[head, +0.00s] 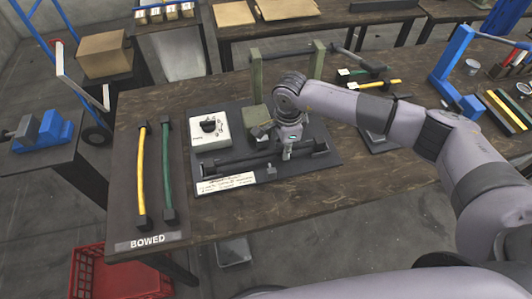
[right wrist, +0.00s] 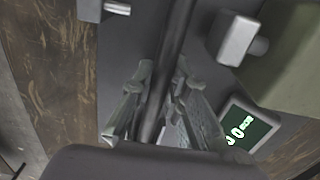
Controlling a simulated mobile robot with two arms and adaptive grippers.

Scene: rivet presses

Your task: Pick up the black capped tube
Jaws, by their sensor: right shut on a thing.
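The black capped tube (head: 250,159) lies across the dark mat at the front of the workbench, with a dark cap at each end. My right gripper (head: 287,153) reaches down onto it, right of its middle. In the right wrist view the tube (right wrist: 176,40) runs between the two fingers of the gripper (right wrist: 162,80), which are shut on it from both sides. Whether the tube is clear of the mat cannot be told. My left gripper is not in view.
The dark mat (head: 335,160) also holds a white dial box (head: 209,130), a green block (head: 256,119) and a printed card (head: 226,183). A board marked BOWED (head: 150,241) holds a yellow tube (head: 141,175) and a green tube (head: 167,170). A green frame (head: 256,75) stands behind.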

